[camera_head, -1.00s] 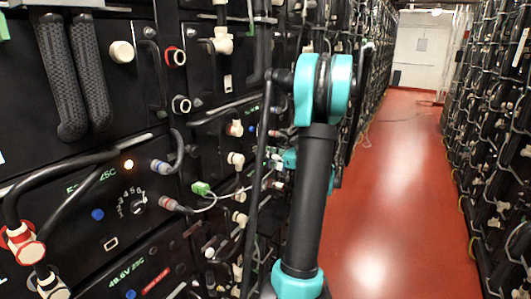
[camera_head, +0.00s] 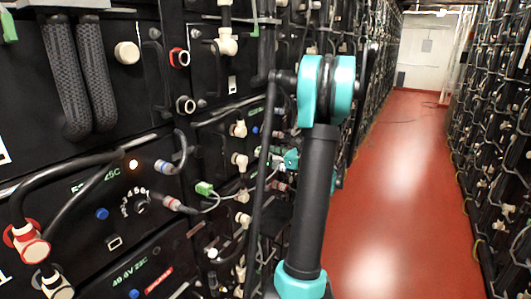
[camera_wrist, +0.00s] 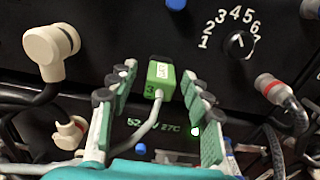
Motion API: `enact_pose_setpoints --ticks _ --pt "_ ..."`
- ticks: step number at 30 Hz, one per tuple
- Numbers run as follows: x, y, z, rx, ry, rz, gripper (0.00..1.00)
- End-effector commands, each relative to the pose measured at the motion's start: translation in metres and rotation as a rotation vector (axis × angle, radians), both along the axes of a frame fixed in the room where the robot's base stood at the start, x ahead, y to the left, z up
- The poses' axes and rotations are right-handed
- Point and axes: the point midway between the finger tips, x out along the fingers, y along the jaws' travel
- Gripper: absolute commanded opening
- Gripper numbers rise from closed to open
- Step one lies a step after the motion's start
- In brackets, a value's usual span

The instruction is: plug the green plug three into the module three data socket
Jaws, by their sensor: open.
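In the wrist view, a green plug (camera_wrist: 161,76) marked 3 has a grey cable running from its near end, down between the fingers. My gripper (camera_wrist: 159,88) is open, with one finger on each side of the plug and a visible gap to both. A dark part lies at the plug's far end; I cannot tell whether it sits in a socket. In the head view, my gripper is a small teal shape (camera_head: 291,158) partly behind my arm. A green plug (camera_head: 204,188) on a pale cable shows left of it; I cannot tell whether it is the same one. The module three data socket cannot be made out.
A numbered dial (camera_wrist: 238,43) and a grey connector with a red band (camera_wrist: 270,87) are right of the fingers. A white elbow connector (camera_wrist: 50,48) is at left. Black cables cross the front. The red aisle floor (camera_head: 400,190) is clear.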

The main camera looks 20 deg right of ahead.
Motion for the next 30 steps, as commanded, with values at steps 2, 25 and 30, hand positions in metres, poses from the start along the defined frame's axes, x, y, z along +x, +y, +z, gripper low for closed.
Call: enact_pose_setpoints --ticks 2,25,30 --pt "-0.006 -0.005 0.0 0.0 0.0 -0.002 0.49" --pt "-0.093 -0.072 0.0 0.0 0.0 0.0 0.49" --pt "-0.093 -0.073 0.0 0.0 0.0 0.0 0.49"
